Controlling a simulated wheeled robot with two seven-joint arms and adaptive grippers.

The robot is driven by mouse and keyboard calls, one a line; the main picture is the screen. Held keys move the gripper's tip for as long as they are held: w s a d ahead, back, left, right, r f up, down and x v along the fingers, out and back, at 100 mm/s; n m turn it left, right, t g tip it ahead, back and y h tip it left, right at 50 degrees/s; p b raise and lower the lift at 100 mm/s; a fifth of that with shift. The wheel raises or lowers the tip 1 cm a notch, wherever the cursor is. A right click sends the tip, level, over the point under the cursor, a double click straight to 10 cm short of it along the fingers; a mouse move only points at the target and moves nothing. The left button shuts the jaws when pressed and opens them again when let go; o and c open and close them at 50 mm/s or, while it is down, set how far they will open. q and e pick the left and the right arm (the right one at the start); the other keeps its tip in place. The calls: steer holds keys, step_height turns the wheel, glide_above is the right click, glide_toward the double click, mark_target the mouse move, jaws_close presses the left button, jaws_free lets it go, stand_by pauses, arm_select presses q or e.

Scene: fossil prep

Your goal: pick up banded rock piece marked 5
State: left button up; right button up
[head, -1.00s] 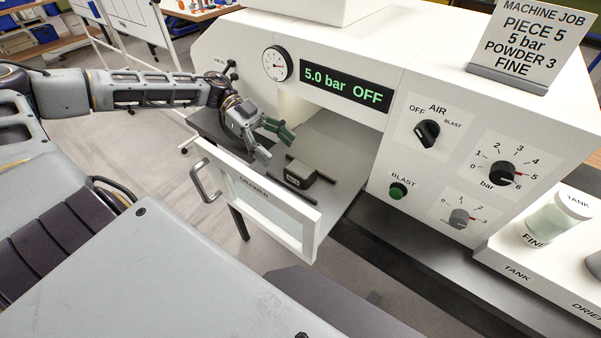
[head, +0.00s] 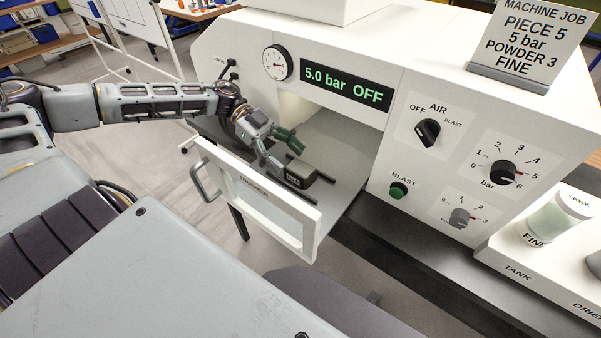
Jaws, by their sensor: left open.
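The rock piece (head: 304,174) is a small grey-brown block with a dark label on its front, too small to read. It lies in the open drawer (head: 343,190) of the white machine, between dark rails. My left gripper (head: 283,156) is open just up and left of the piece. One finger with a green pad is behind, and a grey finger points down near the piece's left end. I cannot tell whether a finger touches it. My right gripper is not in view.
The drawer's white front (head: 265,208) with its handle (head: 205,177) stands on the near side. The machine's display (head: 346,87) reads 5.0 bar OFF. A job sign (head: 531,42) names PIECE 5. Powder tanks (head: 557,216) stand at the right.

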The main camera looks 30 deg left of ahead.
mark_target(300, 173)
arm_select(q)
steer(key=shift+x, duration=1.4)
steer(key=shift+c, duration=0.2)
steer(key=shift+c, duration=1.1)
steer(key=c, duration=1.1)
steer(key=shift+o, duration=0.2)
steer(key=shift+r, duration=0.15)
steer(key=shift+r, duration=0.1)
